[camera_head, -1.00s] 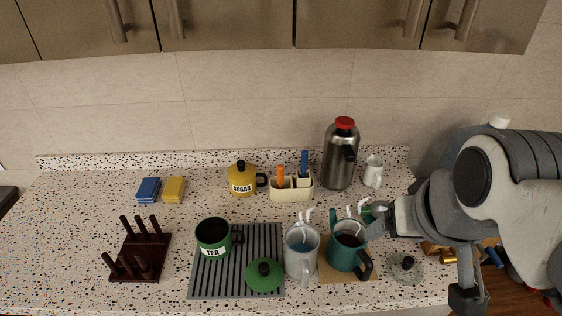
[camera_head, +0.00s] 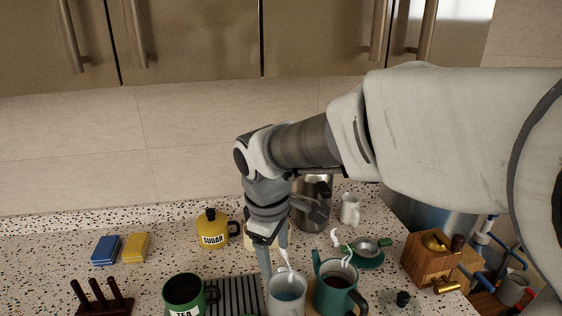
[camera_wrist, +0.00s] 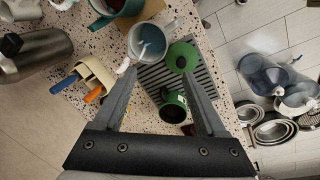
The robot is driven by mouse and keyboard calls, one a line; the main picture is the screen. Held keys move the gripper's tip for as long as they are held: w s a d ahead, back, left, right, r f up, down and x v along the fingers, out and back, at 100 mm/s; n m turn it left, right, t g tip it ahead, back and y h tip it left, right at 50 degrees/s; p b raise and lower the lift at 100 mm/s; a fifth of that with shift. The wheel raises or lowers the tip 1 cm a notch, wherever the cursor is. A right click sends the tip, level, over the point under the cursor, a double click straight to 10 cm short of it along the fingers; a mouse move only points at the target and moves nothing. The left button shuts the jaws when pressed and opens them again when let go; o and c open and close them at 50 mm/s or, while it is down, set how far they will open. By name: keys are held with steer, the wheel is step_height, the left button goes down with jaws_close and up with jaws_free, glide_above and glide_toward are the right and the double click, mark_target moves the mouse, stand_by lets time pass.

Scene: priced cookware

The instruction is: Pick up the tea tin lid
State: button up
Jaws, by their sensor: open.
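The green tea tin lid (camera_wrist: 183,50) with its dark knob lies on the grey ribbed mat (camera_wrist: 152,78) in the wrist view. My gripper (camera_wrist: 159,75) is open and empty above the counter. Its right finger in the wrist view overlaps the lid's lower edge. My gripper also shows in the head view (camera_head: 272,258), pointing down behind the grey mug.
A steaming grey mug (camera_wrist: 150,42) stands close beside the lid. A teal pot (camera_head: 335,290), utensil holder (camera_wrist: 95,78), yellow sugar tin (camera_head: 212,230) and steel flask (camera_wrist: 35,50) are nearby. A dark peg rack (camera_head: 103,302) stands at left.

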steer(key=w+a+f+n+g+b, duration=0.1)
steer(key=a+f+n+g+b, duration=0.15)
steer(key=a+f, duration=0.5)
steer(key=shift+n+y, duration=0.3)
steer(key=shift+n, duration=0.05)
step_height(320, 180, down, 12)
steer(key=shift+w+f, duration=0.1)
steer(key=shift+w, duration=0.05)
steer(key=shift+s+d+f, duration=0.1)
steer(key=shift+s+f, duration=0.1)
steer(key=shift+f, duration=1.15)
steer(key=shift+s+d+f, duration=0.1)
steer(key=shift+s+f, duration=0.1)
steer(key=shift+f, duration=1.1)
jaws_close()
